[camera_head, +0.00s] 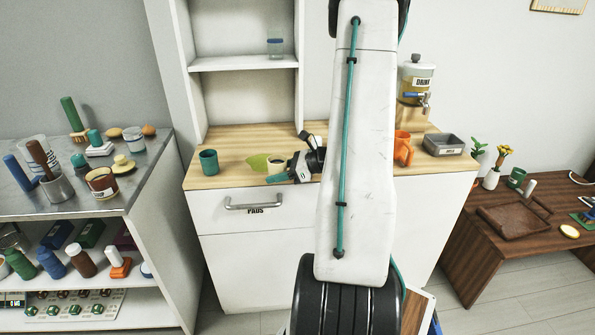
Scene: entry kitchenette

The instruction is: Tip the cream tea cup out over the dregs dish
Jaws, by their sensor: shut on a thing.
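My gripper (277,172) is over the wooden counter, left of my arm, with its teal fingers pointing left. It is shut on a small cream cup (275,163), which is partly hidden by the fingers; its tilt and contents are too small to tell. A yellow-green tapered thing (257,162) shows just left of the cup; I cannot tell whether they touch. A grey rectangular dish (443,145) with an unclear label stands at the counter's right end, well apart from my gripper. I cannot tell whether it is the dregs dish.
A green cup (208,162) stands at the counter's left. An orange mug (403,148) and a drink dispenser (415,85) are right of my arm. Shelves (243,63) rise behind the counter (232,140). A crowded metal-topped shelf unit (75,205) is at left. My arm hides the counter's middle.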

